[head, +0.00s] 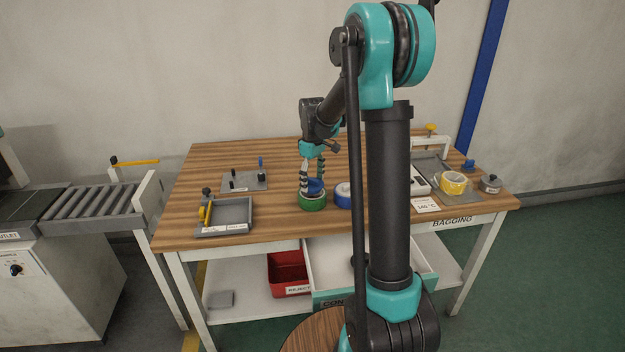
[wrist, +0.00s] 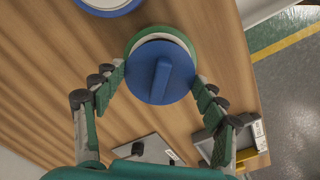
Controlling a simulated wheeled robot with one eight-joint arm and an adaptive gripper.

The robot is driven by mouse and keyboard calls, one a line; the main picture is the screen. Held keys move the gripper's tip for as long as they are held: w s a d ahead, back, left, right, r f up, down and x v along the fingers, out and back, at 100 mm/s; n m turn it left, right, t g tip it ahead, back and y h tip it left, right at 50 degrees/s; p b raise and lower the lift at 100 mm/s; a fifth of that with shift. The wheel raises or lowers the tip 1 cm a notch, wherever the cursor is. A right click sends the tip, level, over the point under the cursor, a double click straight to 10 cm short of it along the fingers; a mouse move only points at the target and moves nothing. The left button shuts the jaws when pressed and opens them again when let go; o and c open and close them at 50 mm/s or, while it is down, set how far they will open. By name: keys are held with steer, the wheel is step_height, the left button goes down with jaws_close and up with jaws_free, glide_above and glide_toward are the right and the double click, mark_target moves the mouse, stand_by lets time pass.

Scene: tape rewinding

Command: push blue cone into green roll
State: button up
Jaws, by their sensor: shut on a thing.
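The blue cone (wrist: 160,72), a round disc with a raised bar across it, is between the fingertips of my gripper (wrist: 158,80), which is shut on its rim. In the wrist view the cone covers much of the green roll (wrist: 188,39), whose green and white rim shows beyond it. In the head view the green roll (head: 313,204) lies on the wooden table, and the blue cone (head: 316,186) is right over its top. My gripper (head: 312,181) reaches down from above. How deep the cone sits in the roll's hole is hidden.
A blue and white roll (head: 343,194) lies close to the right of the green roll. A grey tray (head: 226,222) and a grey plate with pegs (head: 243,181) are to the left. A yellow roll (head: 453,182) is far right. An open drawer (head: 330,262) juts out below.

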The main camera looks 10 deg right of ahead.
mark_target(313, 179)
steer(key=shift+f, duration=0.25)
steer(key=shift+f, duration=0.35)
steer(key=shift+f, duration=0.6)
stand_by(0.3)
steer(key=o, duration=1.1)
steer(key=shift+c, duration=0.2)
steer(key=shift+o, duration=0.6)
steer(key=shift+r, duration=3.55)
